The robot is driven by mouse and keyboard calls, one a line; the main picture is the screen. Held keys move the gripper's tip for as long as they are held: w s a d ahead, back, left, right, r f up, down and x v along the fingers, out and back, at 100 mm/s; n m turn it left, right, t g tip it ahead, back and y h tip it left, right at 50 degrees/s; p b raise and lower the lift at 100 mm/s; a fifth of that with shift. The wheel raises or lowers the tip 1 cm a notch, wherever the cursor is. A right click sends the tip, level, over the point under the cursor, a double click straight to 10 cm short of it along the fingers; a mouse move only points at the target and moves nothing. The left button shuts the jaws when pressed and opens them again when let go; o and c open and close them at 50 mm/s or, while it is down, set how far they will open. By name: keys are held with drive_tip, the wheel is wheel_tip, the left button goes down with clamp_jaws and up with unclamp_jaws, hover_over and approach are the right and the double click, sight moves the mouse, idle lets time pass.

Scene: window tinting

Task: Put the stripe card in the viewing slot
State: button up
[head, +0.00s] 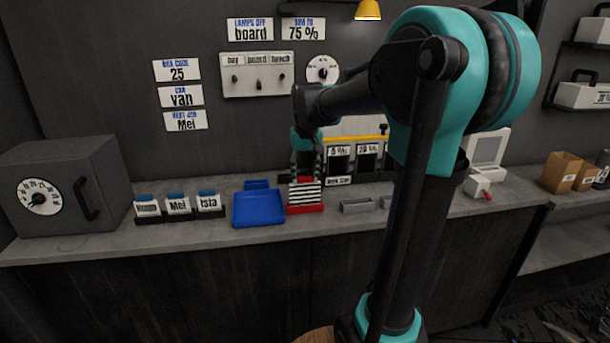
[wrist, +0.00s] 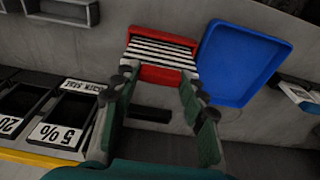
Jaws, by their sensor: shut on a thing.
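The stripe card (head: 305,193) has black and white bands and stands upright at a red base (head: 305,209) on the counter. In the wrist view the card (wrist: 160,54) shows striped between red parts. My gripper (head: 306,178) is above it, with its fingers around the card's red top end. It is shut on the card; the fingertips also show in the wrist view (wrist: 162,76). I cannot tell if the card's lower edge is still seated in the red base. A narrow dark slot (wrist: 150,114) lies on the counter close by, between the fingers in the wrist view; I cannot tell whether it is the viewing slot.
A blue tray (head: 258,208) lies just left of the red base in the head view. Framed tint samples marked 5% (head: 339,165) and 20% (head: 368,160) stand behind, to the right. A small grey holder (head: 356,206) is at right. Name cards (head: 178,205) and a dark cabinet (head: 65,185) are left.

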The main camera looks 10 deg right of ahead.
drive_tip(key=shift+f, duration=0.15)
drive_tip(key=o, duration=1)
drive_tip(key=shift+o, duration=0.2)
wheel_tip(320, 180, up, 12)
drive_tip(key=s, duration=0.2)
drive_tip(key=s+d+f, duration=0.1)
drive_tip(key=s+f, duration=0.5)
drive_tip(key=f, duration=0.4)
drive_tip(key=s+d+f+t, duration=0.1)
drive_tip(key=s+f, duration=0.6)
drive_tip(key=f, duration=0.3)
drive_tip(key=s+d+f+t, duration=0.1)
drive_tip(key=s+d+f, duration=0.1)
drive_tip(key=s+f, duration=0.4)
wheel_tip(320, 180, down, 5)
drive_tip(key=shift+s+r, duration=0.2)
drive_tip(key=shift+s, duration=0.2)
